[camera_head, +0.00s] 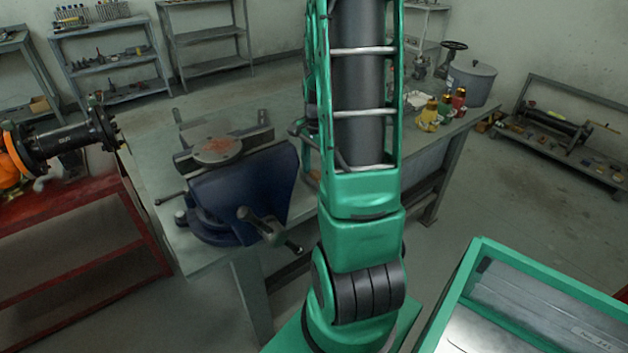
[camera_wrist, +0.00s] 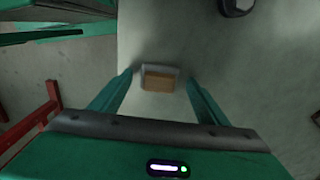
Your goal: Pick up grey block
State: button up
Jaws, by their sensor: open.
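A small block (camera_wrist: 158,84) with an orange-brown face and grey edges lies on a pale grey surface in the wrist view. It is the only block I see there, and I cannot make it out in the head view. My gripper (camera_wrist: 160,77) is open, with one green finger to each side of the block in the picture. The fingers do not visibly touch it, and I cannot tell how far below the fingertips it lies. In the head view my arm hides the gripper.
The workbench (camera_head: 160,225) carries a blue vise (camera_head: 245,195) at its near left. Yellow and red bottles (camera_head: 430,115) and a grey pot (camera_head: 471,82) stand at its right end. The wrist view shows a dark object (camera_wrist: 236,5) at the top and a red frame (camera_wrist: 30,118) at left.

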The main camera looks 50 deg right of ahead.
jog(key=shift+f, duration=0.35)
jog(key=shift+c, duration=0.4)
jog(key=c, duration=1.2)
notch_tip(320, 180, up, 10)
jog(key=shift+r, duration=0.1)
